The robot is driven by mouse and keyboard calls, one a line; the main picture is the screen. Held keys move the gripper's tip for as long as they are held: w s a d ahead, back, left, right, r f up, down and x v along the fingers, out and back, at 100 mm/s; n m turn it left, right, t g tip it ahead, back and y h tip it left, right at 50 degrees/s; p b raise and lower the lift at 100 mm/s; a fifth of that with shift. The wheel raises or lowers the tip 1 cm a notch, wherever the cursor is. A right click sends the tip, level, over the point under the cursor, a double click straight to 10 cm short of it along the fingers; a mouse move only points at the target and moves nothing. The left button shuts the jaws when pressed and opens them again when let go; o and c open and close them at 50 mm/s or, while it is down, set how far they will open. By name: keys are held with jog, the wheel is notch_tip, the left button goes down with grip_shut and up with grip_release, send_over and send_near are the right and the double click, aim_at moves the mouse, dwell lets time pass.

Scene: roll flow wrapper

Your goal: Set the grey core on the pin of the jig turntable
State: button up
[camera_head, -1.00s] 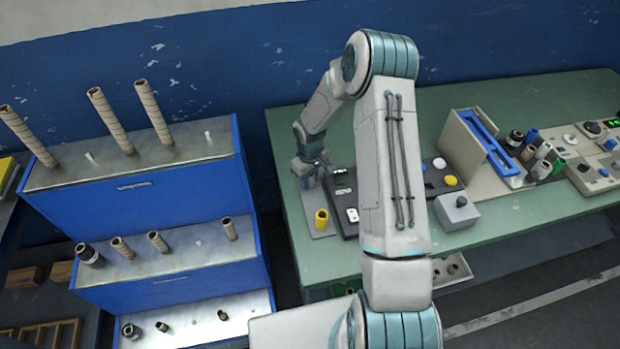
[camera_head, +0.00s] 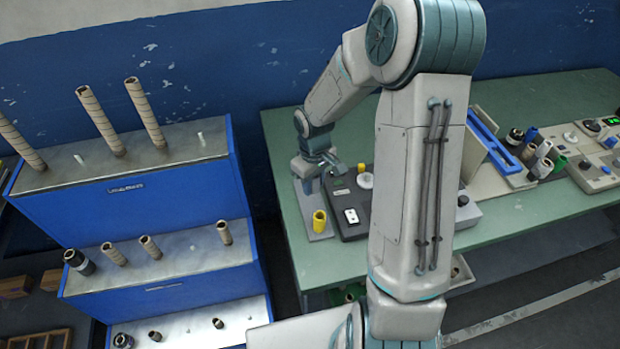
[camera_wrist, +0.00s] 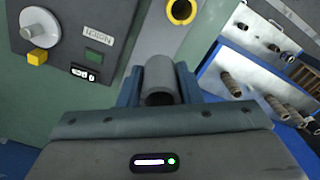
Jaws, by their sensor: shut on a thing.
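My gripper (camera_wrist: 159,90) is shut on the grey core (camera_wrist: 160,77), a short hollow tube held between the jaws with its open end showing in the wrist view. In the head view my gripper (camera_head: 307,176) is above the left end of the green table, and I cannot make out the core there. The jig (camera_head: 348,222) is a dark box next to it. Its turntable is a pale disc (camera_head: 365,181) with a small pin, also at the upper left of the wrist view (camera_wrist: 42,27). The core is apart from the pin.
A yellow tube (camera_head: 319,221) stands upright on a grey plate close to my gripper. A yellow block (camera_wrist: 37,57) is beside the disc in the wrist view. A blue stepped rack (camera_head: 150,205) with several tubes stands left. Several coloured rolls are by a blue-edged holder (camera_head: 500,150).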

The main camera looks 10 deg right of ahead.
jog(key=shift+s+r, duration=0.35)
jog(key=shift+s, duration=0.25)
jog(key=shift+s+r, duration=0.35)
jog(key=shift+s, duration=0.25)
jog(key=shift+d+r, duration=0.15)
jog(key=shift+d, duration=0.1)
jog(key=r+m, duration=0.2)
jog(key=m, duration=0.1)
send_over(368, 174)
jog(key=shift+f+p, duration=0.25)
jog(key=shift+p, duration=0.15)
jog(key=shift+d+f, duration=0.1)
jog(key=shift+f+b, duration=1.55)
jog(key=shift+f, duration=0.8)
jog(key=shift+f+b, duration=0.6)
jog(key=shift+f, duration=0.35)
jog(key=shift+f+b, duration=0.3)
jog(key=shift+b, duration=0.15)
